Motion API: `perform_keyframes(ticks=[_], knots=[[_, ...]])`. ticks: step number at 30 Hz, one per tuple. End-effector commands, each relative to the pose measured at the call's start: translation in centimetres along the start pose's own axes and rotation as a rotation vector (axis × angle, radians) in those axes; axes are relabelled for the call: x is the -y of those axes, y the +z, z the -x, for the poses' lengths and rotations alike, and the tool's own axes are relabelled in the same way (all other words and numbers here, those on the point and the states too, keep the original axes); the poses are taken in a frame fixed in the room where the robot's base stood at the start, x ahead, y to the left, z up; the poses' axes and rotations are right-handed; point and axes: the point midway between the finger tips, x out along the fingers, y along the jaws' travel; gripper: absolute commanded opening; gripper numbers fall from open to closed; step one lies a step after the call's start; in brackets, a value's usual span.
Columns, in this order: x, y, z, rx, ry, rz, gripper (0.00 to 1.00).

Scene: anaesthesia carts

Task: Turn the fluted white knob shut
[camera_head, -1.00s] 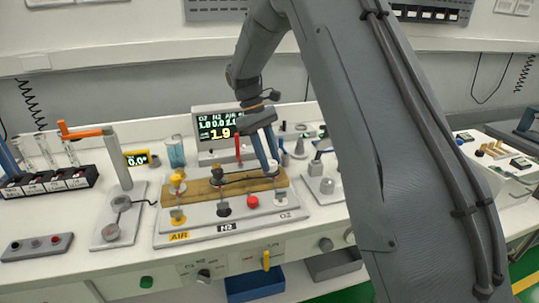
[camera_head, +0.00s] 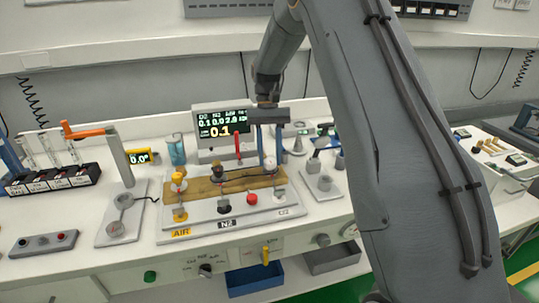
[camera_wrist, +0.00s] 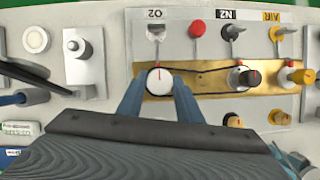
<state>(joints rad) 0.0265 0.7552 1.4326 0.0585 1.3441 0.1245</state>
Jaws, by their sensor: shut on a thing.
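The fluted white knob (camera_wrist: 158,80) sits at the O2 end of the brass bar (camera_wrist: 208,82) in the wrist view. A red line on its face points toward the top of that picture. My gripper (camera_wrist: 159,87) has one finger on each side of the knob and is shut on it. In the head view my gripper (camera_head: 270,160) comes down from above onto the bar's right end, and its fingers partly hide the white knob (camera_head: 268,165). The display (camera_head: 222,123) behind the panel reads 0.1 in large digits.
A black knob (camera_wrist: 242,78) and a yellow-marked knob (camera_wrist: 290,76) share the panel with the white one. A red button (camera_head: 252,199) stands in front of the bar. A red upright lever (camera_head: 238,146) rises close to the left of my fingers.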

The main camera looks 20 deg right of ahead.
Motion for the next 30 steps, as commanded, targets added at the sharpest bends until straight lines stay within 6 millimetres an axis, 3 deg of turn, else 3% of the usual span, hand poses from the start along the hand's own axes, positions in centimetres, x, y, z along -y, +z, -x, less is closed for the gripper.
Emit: perform_keyframes(ticks=[20, 21, 23, 30], knots=[[-0.08, -0.09, 0.16, -0.005, -0.022, -0.054, 0.1], [-0.08, -0.08, 0.16, -0.005, -0.022, -0.053, 0.39], [-0.08, -0.07, 0.14, -0.004, -0.022, -0.053, 0.49], [-0.06, -0.04, 0.07, -0.002, -0.022, -0.052, 0.51]])
